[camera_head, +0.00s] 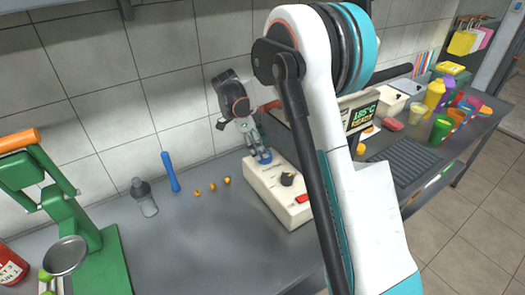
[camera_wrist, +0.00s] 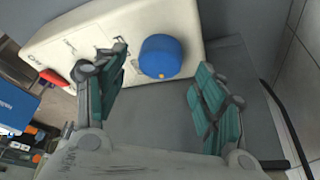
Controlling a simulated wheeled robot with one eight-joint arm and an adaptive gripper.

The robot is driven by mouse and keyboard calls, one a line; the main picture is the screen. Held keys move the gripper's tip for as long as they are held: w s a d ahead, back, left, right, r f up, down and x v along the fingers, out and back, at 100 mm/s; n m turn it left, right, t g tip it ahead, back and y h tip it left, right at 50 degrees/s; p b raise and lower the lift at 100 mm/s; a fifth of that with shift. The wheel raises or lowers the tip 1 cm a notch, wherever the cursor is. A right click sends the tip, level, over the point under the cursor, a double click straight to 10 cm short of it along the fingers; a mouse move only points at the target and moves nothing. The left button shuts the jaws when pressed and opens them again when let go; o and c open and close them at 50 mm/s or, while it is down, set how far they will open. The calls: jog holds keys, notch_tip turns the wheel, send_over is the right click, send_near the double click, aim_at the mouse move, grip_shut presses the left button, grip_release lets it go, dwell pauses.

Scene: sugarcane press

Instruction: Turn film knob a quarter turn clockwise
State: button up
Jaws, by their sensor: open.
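A cream-white control box (camera_head: 258,185) lies on the counter and carries a blue round knob (camera_head: 264,157), a black knob (camera_head: 287,179) and a red switch (camera_head: 301,198). The labels are too small to read, so I cannot tell which knob is the film knob. My gripper (camera_head: 259,150) is at the blue knob. In the wrist view the blue knob (camera_wrist: 160,57), with a small yellow mark, lies between my gripper's open fingers (camera_wrist: 163,65), with gaps on both sides. The left finger hides the black knob there.
A display reading 185°C READY (camera_head: 363,115) stands to the right of the box, partly behind my arm. A grey bottle (camera_head: 145,197), a blue stick (camera_head: 170,172) and a green press (camera_head: 75,215) stand left.

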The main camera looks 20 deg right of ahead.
jog(key=v, duration=0.9)
jog(key=shift+f, duration=0.1)
jog(key=s+a+r+n+t+y, duration=0.1)
jog(key=s+r+n+t, duration=0.1)
jog(key=s+r+n, duration=0.45)
jog(key=s+r+n+t+y, duration=0.1)
jog(key=s+r+n+t, duration=0.2)
jog(key=s, duration=0.6)
jog(key=s+a+f+n+t+y, duration=0.1)
jog(key=s+f+n+t, duration=0.1)
jog(key=s+n, duration=0.4)
jog(key=s+a+f+n+t+y, duration=0.1)
jog(key=s+a+f+n, duration=0.1)
jog(key=s+n, duration=0.4)
jog(key=s, duration=0.5)
jog(key=shift+s+n+t, duration=0.2)
jog(key=shift+n+t, duration=0.15)
jog(key=shift+t, duration=0.05)
